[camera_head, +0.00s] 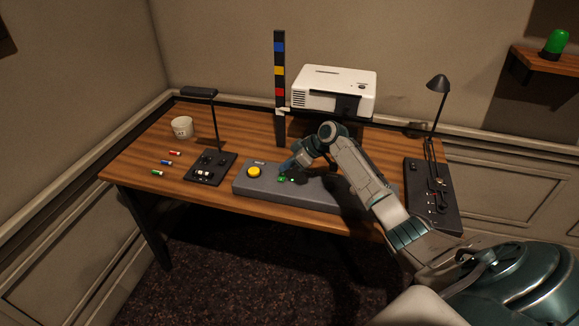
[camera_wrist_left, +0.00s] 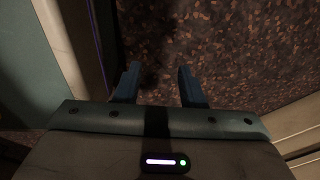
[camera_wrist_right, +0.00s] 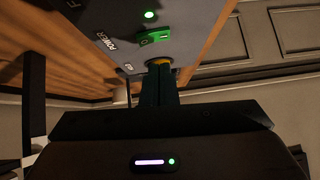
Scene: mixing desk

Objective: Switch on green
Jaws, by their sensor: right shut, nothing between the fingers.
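A grey console (camera_head: 310,194) lies on the desk with a yellow round button (camera_head: 254,171) at its left. A green switch (camera_head: 281,179) sits right of the button, beside a small bright green light (camera_head: 292,180). In the right wrist view the green rocker switch (camera_wrist_right: 155,36) is near a lit green light (camera_wrist_right: 150,15) and a "POWER" label. My right gripper (camera_head: 283,172) is shut and empty, tips pointing down close to the switch; contact cannot be told. My left gripper (camera_wrist_left: 158,85) is open and empty above the dark floor.
A green dome lamp (camera_head: 556,42) stands on a wall shelf. A small black panel with a lamp (camera_head: 210,168), several coloured cylinders and a white cup (camera_head: 182,128) are left; another black panel (camera_head: 432,200) is right.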

